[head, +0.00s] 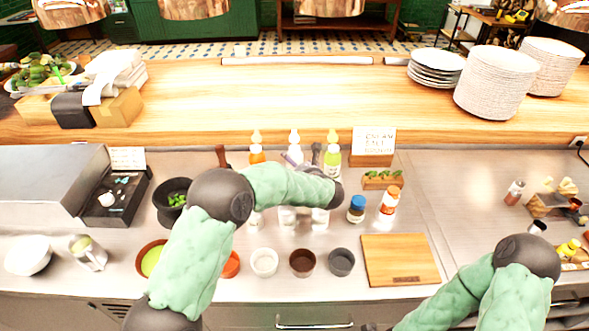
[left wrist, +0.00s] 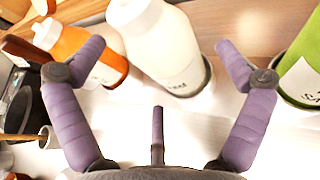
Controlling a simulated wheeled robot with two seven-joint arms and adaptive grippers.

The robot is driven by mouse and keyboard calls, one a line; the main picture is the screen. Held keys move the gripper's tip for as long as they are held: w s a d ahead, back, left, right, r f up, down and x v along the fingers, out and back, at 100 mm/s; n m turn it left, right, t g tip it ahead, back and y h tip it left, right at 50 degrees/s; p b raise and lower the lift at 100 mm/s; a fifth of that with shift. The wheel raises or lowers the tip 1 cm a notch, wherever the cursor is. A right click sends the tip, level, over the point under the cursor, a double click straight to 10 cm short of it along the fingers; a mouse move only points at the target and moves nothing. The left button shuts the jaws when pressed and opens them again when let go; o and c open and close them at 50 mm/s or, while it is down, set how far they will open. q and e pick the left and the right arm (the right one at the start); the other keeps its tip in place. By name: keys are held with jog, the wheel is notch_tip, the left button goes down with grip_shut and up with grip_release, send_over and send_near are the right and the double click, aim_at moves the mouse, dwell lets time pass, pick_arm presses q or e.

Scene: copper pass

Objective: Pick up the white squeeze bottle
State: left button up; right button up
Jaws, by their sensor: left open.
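The white squeeze bottle (head: 294,138) stands upright in the middle of a row of three at the back of the steel counter. In the left wrist view, its white body (left wrist: 160,45) is just ahead of my left gripper (left wrist: 159,52), between the lines of the spread purple fingers. The fingers are apart and the bottle is not clasped. In the head view, my left gripper (head: 303,155) and wrist hide the bottle's lower part. My right arm comes in at the lower right; its gripper is outside the view.
An orange bottle (head: 257,153) stands close on the left and a green bottle (head: 332,158) on the right. A sign (head: 374,140) is right of them. Small bowls and a cutting board (head: 400,262) lie in front. A raised wooden shelf (head: 250,90) runs behind.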

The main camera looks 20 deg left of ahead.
pick_arm(q)
jog(key=shift+w+a+f, duration=0.2)
jog(key=shift+w+a, duration=0.1)
jog(key=shift+w, duration=0.05)
jog(key=c, duration=0.9)
jog(key=shift+r, duration=0.1)
jog(key=shift+r, duration=0.7)
jog(key=s+r+p, duration=0.1)
jog(key=r, duration=0.1)
jog(key=s+d+r+p, duration=0.1)
jog(key=s+r, duration=0.1)
jog(key=r, duration=0.1)
jog(key=s+r+p, duration=0.1)
jog(key=s+r, duration=0.1)
jog(key=r, duration=0.1)
jog(key=shift+d+r, duration=0.2)
jog(key=shift+d, duration=0.1)
jog(key=shift+c, duration=0.4)
jog(key=s+d+r+p, duration=0.1)
jog(key=s+d+r, duration=0.1)
jog(key=s, duration=0.6)
jog(key=shift+s+d+r, duration=0.2)
jog(key=shift+s+r, duration=0.05)
jog(key=shift+r, duration=0.35)
